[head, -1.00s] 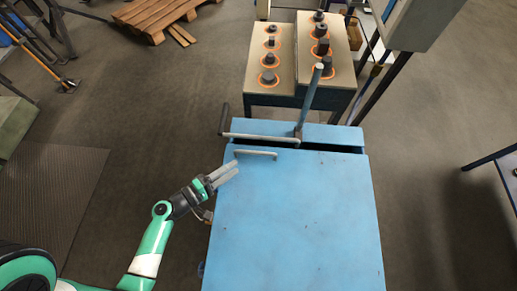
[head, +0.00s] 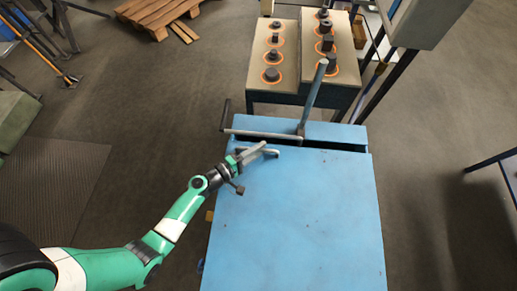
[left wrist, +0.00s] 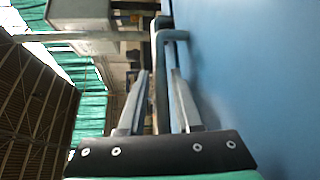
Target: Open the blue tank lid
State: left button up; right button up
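The blue tank lid (head: 300,215) lies flat and closed over the blue tank in the head view. It also fills the right side of the left wrist view (left wrist: 250,70). Its grey bar handle (head: 272,153) runs near the lid's far left edge. In the left wrist view the handle (left wrist: 162,75) passes between the two fingers. My left gripper (head: 262,150) is at the handle with its fingers apart, one on each side of it. In the left wrist view the gripper (left wrist: 158,90) shows gaps beside the handle. My right gripper is not in view.
A grey rod (head: 265,134) and an upright blue post (head: 313,95) stand just beyond the lid. Behind them is a table (head: 290,85) with several dark metal pieces. A grey cabinet (head: 425,20) is at upper right.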

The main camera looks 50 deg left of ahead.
pick_arm(q)
grip_shut()
dwell(1.1)
